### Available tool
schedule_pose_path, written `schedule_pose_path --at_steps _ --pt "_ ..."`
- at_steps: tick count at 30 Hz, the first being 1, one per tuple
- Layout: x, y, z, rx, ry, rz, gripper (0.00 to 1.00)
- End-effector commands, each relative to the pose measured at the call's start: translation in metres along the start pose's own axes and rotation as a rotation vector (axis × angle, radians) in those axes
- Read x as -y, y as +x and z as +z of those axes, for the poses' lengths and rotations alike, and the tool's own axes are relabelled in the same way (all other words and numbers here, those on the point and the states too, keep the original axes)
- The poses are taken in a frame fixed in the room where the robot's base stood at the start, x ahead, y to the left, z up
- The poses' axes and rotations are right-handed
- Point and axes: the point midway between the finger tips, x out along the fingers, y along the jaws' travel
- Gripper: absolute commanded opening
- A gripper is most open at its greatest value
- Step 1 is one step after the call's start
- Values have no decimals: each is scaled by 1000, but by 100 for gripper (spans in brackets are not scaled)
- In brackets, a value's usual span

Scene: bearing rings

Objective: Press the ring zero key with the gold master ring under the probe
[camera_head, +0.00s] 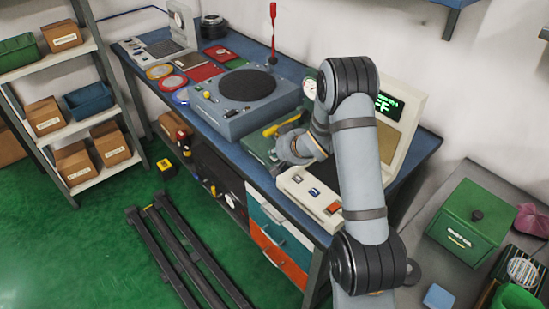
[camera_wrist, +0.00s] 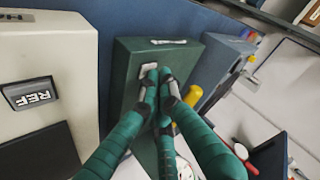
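My gripper (camera_wrist: 160,76) has its green fingers together, with the tips at a small pale key or plate (camera_wrist: 147,70) on a dark green block (camera_wrist: 135,58). I cannot tell whether they touch it. In the head view the green block (camera_head: 262,148) stands on the blue bench, partly hidden by my arm. A round dial gauge (camera_head: 309,88) stands behind it. A beige console has a lit green display (camera_head: 388,104) and a key panel (camera_head: 300,181) in front. A key marked REF (camera_wrist: 30,94) shows on it in the wrist view. I cannot make out a gold ring under a probe.
A grey machine with a black turntable (camera_head: 247,85) stands left of the block. Coloured round pads (camera_head: 159,71) lie at the bench's left. A yellow cylinder (camera_wrist: 192,96) sits close beside my fingers. A green box (camera_head: 468,220) stands on a right-hand table.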

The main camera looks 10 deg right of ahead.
Motion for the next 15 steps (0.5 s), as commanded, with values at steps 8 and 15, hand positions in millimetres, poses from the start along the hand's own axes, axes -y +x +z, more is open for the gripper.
schedule_pose_path --at_steps 8,15 --pt "0 1 1 1 1 1 0" --pt "1 -2 -2 1 1 1 0"
